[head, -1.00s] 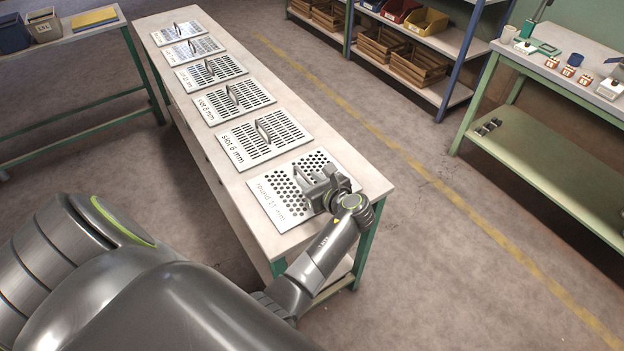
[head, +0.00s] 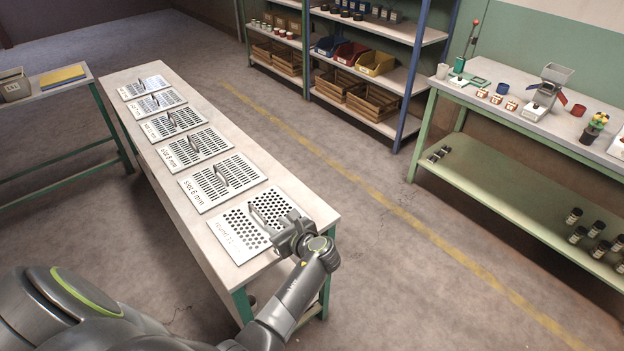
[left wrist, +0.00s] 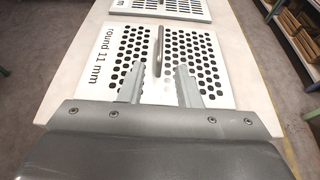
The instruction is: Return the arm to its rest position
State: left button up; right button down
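My left gripper (head: 290,238) is at the near right edge of the plate marked "round 11 mm" (head: 236,215), the nearest in a row on the long table (head: 225,283). In the head view my left arm reaches in from the bottom left. My right gripper is not in view.
Several slotted plates, such as the slot 6 mm plate (head: 222,181), lie farther along the table. A green bench (head: 520,125) with small items stands at right, shelving (head: 400,80) at the back, another table (head: 60,95) at left. The floor between is clear.

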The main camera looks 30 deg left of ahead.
pick_arm(q)
jog(key=shift+s+d, duration=0.1)
jog(key=s+f+n, duration=0.1)
jog(key=s+n, duration=0.1)
jog(key=s, duration=0.1)
jog(key=s+a+f+n+g+h, duration=0.1)
jog(key=s+n, duration=0.1)
jog(key=s, duration=0.1)
jog(key=s+a+n+h, duration=0.1)
jog(key=s+n, duration=0.1)
jog(key=n, duration=0.1)
jog(key=shift+s+a+f+g, duration=0.1)
jog(key=shift+s+f+g, duration=0.3)
jog(key=s+d+r+n+h, duration=0.35)
jog(key=s+n, duration=0.45)
jog(key=s, duration=0.3)
jog(key=s+d+r+n+h, duration=0.2)
jog(key=s+d+n+h, duration=0.25)
jog(key=s+n, duration=0.45)
notch_tip(320, 180, down, 25)
jog(key=s+a+g+h, duration=0.1)
jog(key=a, duration=0.1)
jog(key=s+d+f+g, duration=0.1)
jog(key=s+f, duration=1.4)
jog(key=shift+f+m+h, duration=0.3)
jog(key=shift+f+m, duration=0.1)
